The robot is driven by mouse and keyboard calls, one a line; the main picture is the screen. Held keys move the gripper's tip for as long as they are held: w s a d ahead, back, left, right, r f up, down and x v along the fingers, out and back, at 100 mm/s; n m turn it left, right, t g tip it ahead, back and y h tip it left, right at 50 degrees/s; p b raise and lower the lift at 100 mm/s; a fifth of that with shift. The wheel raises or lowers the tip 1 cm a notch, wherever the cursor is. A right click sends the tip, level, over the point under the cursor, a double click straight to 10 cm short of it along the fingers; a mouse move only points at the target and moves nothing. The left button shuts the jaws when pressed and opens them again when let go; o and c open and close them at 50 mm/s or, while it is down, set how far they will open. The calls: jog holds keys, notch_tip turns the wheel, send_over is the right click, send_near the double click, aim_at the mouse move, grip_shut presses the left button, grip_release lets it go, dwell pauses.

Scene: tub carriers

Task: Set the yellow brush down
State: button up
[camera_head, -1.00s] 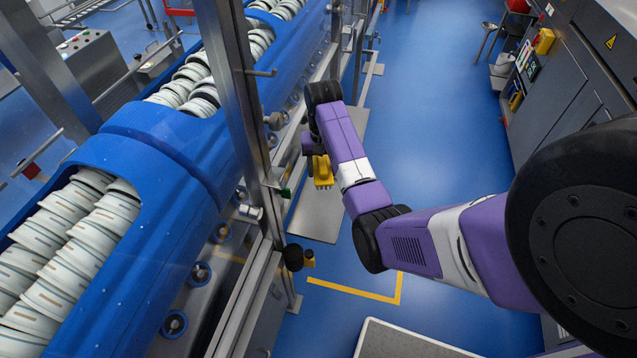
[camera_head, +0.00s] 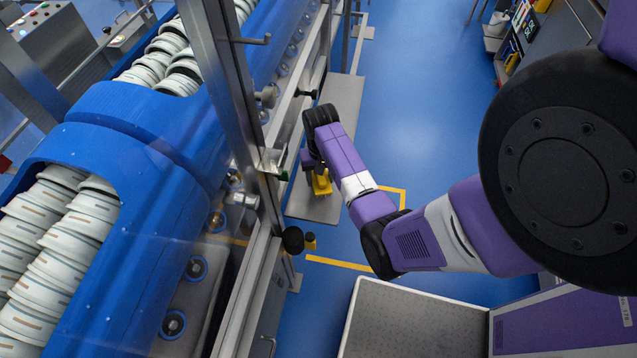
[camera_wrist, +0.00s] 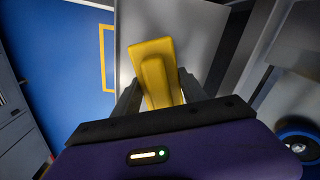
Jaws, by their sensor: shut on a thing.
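The yellow brush (camera_head: 321,184) is in my gripper, low beside the machine frame, in front of or over a grey metal plate near the floor. In the wrist view the brush (camera_wrist: 155,66) is a yellow block between the two grey fingers of my gripper (camera_wrist: 157,92), which is shut on it. The grey plate (camera_wrist: 195,22) fills the view behind the brush. I cannot tell whether the brush touches the plate. My gripper (camera_head: 318,178) is partly hidden by my arm in the head view.
The blue machine (camera_head: 140,190) with white tubs stands at the left behind a steel post (camera_head: 232,90). A black knob (camera_head: 293,240) sticks out below my gripper in the picture. A yellow floor line (camera_head: 340,263) lies nearby. Blue floor (camera_head: 410,110) is clear to the right.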

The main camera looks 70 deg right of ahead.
jog(key=shift+f+b, duration=0.65)
jog(key=shift+f, duration=0.6)
jog(key=shift+f, duration=0.1)
jog(key=o, duration=1.3)
notch_tip(320, 180, up, 12)
jog(key=shift+r, duration=0.15)
jog(key=shift+s, duration=0.15)
